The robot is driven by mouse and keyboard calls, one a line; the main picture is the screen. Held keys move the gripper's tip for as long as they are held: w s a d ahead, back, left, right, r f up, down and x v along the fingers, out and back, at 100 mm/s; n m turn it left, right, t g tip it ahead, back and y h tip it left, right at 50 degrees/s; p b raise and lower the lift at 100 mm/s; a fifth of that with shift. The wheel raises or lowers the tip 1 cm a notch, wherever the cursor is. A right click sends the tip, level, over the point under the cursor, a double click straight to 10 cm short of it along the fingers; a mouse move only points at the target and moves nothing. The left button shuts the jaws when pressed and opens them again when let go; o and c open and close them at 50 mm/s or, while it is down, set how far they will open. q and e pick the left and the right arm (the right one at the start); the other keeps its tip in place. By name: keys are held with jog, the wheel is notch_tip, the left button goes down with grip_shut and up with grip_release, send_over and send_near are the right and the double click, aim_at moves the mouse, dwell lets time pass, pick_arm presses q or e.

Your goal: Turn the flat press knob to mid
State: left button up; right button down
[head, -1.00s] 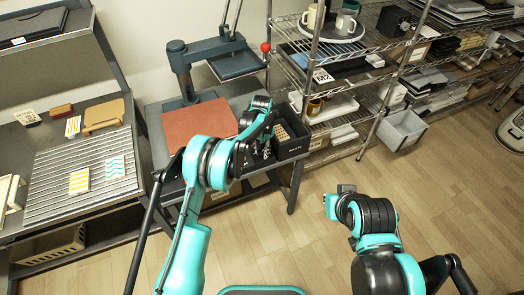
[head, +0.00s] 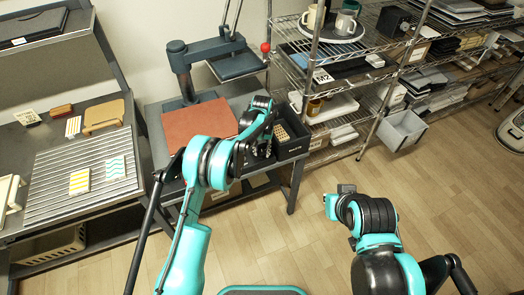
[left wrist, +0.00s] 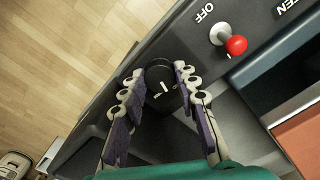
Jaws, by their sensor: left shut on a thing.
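The flat press (head: 197,118) stands on a grey bench, with its red-brown pad facing up. Its black round knob (left wrist: 160,75) shows in the left wrist view on the dark front panel, with white marks on its face. The scale around it is mostly hidden, so I cannot read its setting. My left gripper (left wrist: 162,80) is shut on the knob, one purple-padded finger on each side. In the head view my left gripper (head: 263,143) is at the bench's front right, hiding the knob. My right gripper (head: 334,203) is away over the floor; its fingers are unclear.
A red-tipped lever (left wrist: 236,45) stands near the knob beside the word OFF. A black bin (head: 290,142) is close to the right of my left gripper. Wire shelves (head: 335,90) stand at right, and a ribbed table (head: 85,170) at left.

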aim_at(262, 152)
pick_arm(q)
jog(key=shift+n, duration=1.6)
jog(key=o, duration=1.2)
jog(key=shift+c, duration=0.2)
notch_tip(262, 152, up, 12)
